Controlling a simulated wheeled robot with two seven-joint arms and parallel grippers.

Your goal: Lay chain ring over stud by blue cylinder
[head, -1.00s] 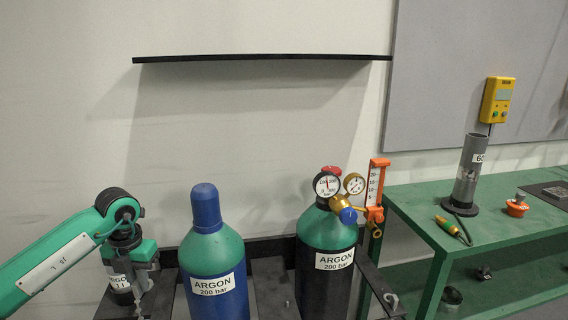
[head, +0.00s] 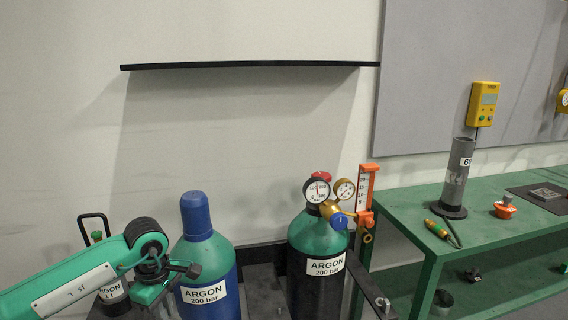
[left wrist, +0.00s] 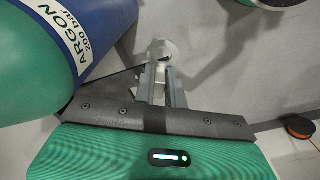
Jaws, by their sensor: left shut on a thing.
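The blue cylinder (head: 207,265) has a green shoulder, a blue cap and an ARGON label. It stands upright left of centre and also shows at upper left in the left wrist view (left wrist: 98,25). My left gripper (left wrist: 160,78) is shut on a pale metal ring (left wrist: 165,52), seen at its fingertips; I take it for the chain ring. In the head view my left wrist is at the blue cylinder's left side and the ring cannot be made out. A small metal piece (head: 280,311) between the cylinders may be a stud; it is too small to tell. My right gripper is not in view.
A black and green cylinder (head: 318,262) with gauges stands to the right, beside an orange flowmeter (head: 366,190). A green bench (head: 420,205) stands at right.

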